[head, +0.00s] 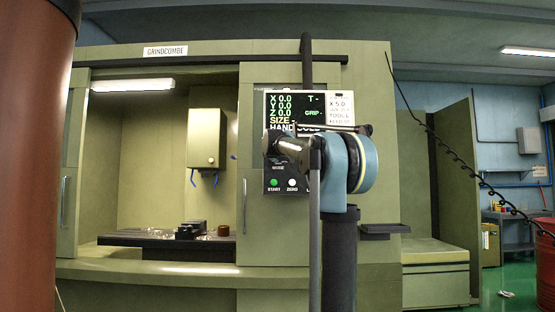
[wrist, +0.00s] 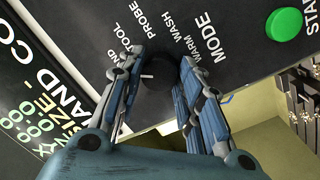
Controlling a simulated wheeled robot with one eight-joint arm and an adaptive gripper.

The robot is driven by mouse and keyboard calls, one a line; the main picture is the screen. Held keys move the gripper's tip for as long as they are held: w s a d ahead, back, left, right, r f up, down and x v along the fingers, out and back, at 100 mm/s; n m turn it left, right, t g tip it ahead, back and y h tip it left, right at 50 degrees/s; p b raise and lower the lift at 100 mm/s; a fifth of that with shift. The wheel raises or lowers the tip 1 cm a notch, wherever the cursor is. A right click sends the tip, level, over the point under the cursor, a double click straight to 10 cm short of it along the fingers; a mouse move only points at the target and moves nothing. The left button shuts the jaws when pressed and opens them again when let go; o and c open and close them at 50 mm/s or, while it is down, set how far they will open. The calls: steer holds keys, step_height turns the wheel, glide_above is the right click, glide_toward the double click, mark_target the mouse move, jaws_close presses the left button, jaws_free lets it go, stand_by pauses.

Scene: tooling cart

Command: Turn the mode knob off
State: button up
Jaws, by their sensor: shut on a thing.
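The mode knob (wrist: 160,74) is a small dark round knob on the dark control panel (wrist: 222,50), seen in the wrist view. A short white mark shows on its left side; I cannot tell which label it points to. The words around it include TOOL, PROBE, WASH and WARM, with MODE beyond. My gripper (wrist: 158,66) has one finger on each side of the knob and is shut on it. In the head view my arm covers the knob, and the control panel (head: 279,184) shows partly behind it.
A green START button (wrist: 284,24) is at the upper right in the wrist view. The readout screen (wrist: 30,95) is at the left. In the head view the machine's open bay (head: 150,150) lies left of the panel, and a small dark shelf (head: 385,228) juts out at the right.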

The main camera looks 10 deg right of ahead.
steer(key=n, duration=0.6)
steer(key=shift+a+f+n+t, duration=0.1)
steer(key=shift+f+n+t, duration=0.05)
steer(key=shift+n+t, duration=0.15)
stand_by(0.3)
steer(key=o, duration=1.1)
steer(key=shift+c, duration=0.2)
steer(key=v, duration=1.1)
steer(key=shift+s, duration=0.45)
